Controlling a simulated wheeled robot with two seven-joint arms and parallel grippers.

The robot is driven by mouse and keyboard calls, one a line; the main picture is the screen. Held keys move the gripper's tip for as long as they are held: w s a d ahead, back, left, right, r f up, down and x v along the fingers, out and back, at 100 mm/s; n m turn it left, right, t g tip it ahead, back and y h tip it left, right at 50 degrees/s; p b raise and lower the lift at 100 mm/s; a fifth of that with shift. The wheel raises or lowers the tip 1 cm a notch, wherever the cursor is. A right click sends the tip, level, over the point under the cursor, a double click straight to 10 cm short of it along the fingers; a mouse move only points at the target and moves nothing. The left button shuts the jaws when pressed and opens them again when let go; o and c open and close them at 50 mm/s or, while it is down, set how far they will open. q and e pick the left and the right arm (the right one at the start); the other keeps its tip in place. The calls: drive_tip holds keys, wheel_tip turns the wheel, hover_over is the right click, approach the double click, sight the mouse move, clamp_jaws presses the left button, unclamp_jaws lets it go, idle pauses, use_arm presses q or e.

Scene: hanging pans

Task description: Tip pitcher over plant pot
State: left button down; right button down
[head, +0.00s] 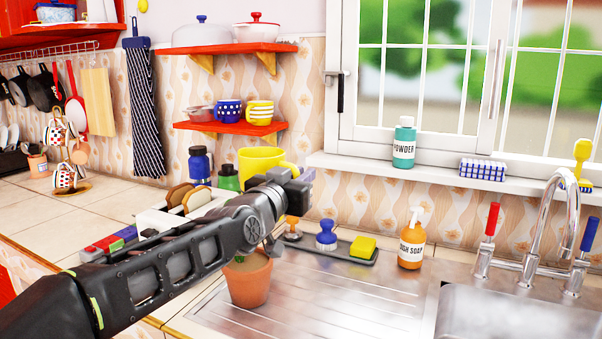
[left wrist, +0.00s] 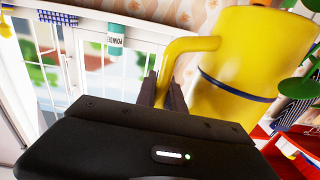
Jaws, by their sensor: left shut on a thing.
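A yellow pitcher (head: 259,159) is held up above the counter near the plant pot, its lower part hidden behind my arm. Its body fills the upper right of the left wrist view (left wrist: 240,60), with a dark blue band. My left gripper (head: 291,186) is shut on the pitcher's handle; its fingers (left wrist: 163,92) close around the handle's lower part in the left wrist view. The terracotta plant pot (head: 248,283) stands upright below my left forearm, by the drainboard's left edge. My arm hides most of its plant. My right gripper is not in view.
A dish soap bottle (head: 412,240) and a tray (head: 364,257) with a yellow sponge and brushes stand right of the pot. A toast rack (head: 152,218) is left of it. The faucet (head: 543,230) is far right. The drainboard (head: 340,305) is clear in front.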

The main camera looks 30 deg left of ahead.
use_arm(q)
drive_tip(key=shift+r, duration=0.2)
drive_tip(key=n+t+y+b, duration=0.1)
drive_tip(key=t+b, duration=0.1)
drive_tip(key=b, duration=0.2)
drive_tip(key=n+t+y+b, duration=0.1)
drive_tip(key=n+t+b, duration=0.1)
drive_tip(key=b, duration=0.3)
drive_tip(key=n+t+b, duration=0.1)
drive_tip(key=n+b, duration=0.1)
drive_tip(key=b, duration=0.3)
drive_tip(key=shift+w+d+r+t+y, duration=0.15)
drive_tip(key=shift+r+t+y, duration=0.1)
drive_tip(key=shift+t+y, duration=0.15)
idle(0.4)
